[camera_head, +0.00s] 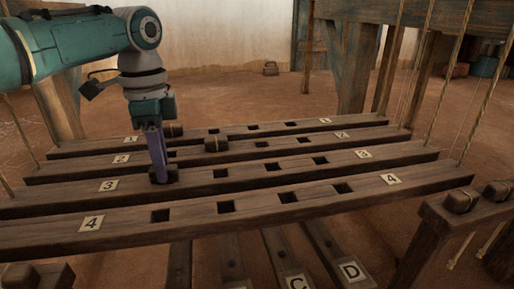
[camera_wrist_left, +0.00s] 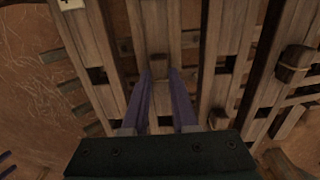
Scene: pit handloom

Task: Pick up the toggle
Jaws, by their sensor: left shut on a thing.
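My left gripper (camera_head: 160,170) points down at the third wooden bar (camera_head: 240,178), near its left end by the label 3. Its purple fingers are shut on a small brown wooden toggle (camera_head: 167,177), at the bar's leftmost slot. In the left wrist view the toggle (camera_wrist_left: 158,58) shows between the tips of the fingers (camera_wrist_left: 160,76). I cannot tell how far the toggle sits in the slot. My right gripper is not in view.
Other toggles sit on bar 1 (camera_head: 172,130) and bar 2 (camera_head: 216,144). Two more blocks (camera_head: 460,201) rest on a stand at the right. Bar 4 (camera_head: 320,205) lies in front, with open slots. Ropes (camera_head: 445,85) hang at the right. Lettered treadles (camera_head: 295,265) lie below.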

